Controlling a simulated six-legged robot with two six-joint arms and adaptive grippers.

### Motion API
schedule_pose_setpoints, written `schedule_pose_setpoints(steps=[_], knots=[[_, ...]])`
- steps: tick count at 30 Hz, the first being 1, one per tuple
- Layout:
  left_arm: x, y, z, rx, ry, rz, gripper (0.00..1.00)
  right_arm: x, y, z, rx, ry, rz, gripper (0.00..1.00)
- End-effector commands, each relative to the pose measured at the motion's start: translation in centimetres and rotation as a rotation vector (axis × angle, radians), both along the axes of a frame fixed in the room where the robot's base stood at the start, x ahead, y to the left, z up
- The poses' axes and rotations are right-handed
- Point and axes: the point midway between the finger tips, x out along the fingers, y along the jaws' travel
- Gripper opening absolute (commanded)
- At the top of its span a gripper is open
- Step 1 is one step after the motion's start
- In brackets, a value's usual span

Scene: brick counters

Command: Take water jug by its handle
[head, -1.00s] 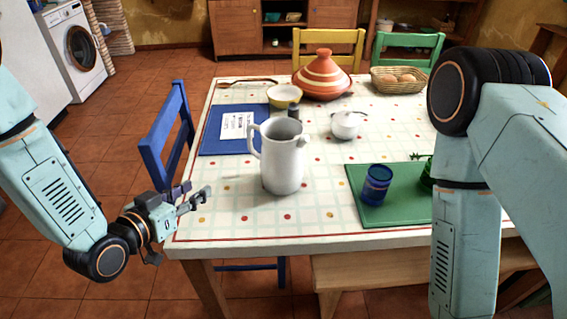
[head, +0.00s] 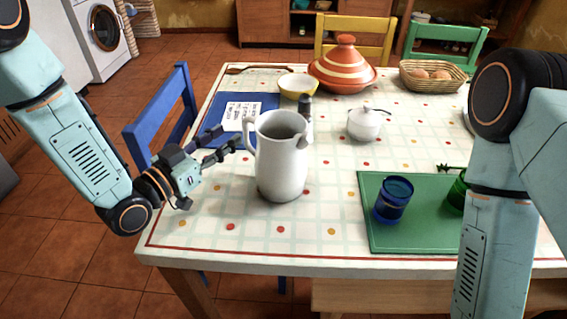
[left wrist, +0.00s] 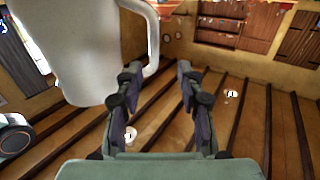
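The white water jug (head: 283,165) stands upright on the tablecloth, its spout to the right. Its handle (head: 247,132) is on the left side, facing my left gripper. My left gripper (head: 230,139) is open and empty, just left of the handle. In the left wrist view the jug (left wrist: 85,50) fills the upper left. There its handle (left wrist: 154,45) shows just beyond the two spread fingertips (left wrist: 159,70), between them in the picture. I see no contact. My right arm stands at the right of the head view, its gripper out of view.
A blue board (head: 228,108) with a paper lies behind the gripper. A white sugar bowl (head: 365,124), yellow bowl (head: 298,86), tagine (head: 343,70) and bread basket (head: 431,77) stand farther back. A green board (head: 410,232) holds a blue cup (head: 393,199). A blue chair (head: 160,118) is left.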

Motion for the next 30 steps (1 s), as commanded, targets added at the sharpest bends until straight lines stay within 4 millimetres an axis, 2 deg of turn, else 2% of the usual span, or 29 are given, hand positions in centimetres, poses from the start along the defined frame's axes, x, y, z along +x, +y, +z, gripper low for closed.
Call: schedule_pose_setpoints(steps=[8,16,25,30], knots=[[2.0,-1.6,0.0,0.003,-0.003,-0.004,0.38,0.0,0.0,-0.7,0.0,0.001,0.0,0.4],[5.0,-3.8,-0.1,0.002,-0.001,-0.002,0.38,0.0,0.0,-1.5,0.0,0.001,0.0,0.4],[5.7,-4.2,0.0,-0.001,0.001,0.0,0.38,0.0,0.0,-1.5,0.0,0.001,0.0,0.4],[5.7,-4.2,0.0,-0.001,0.001,0.0,0.25,0.0,0.0,-1.5,0.0,0.001,0.0,0.4]])
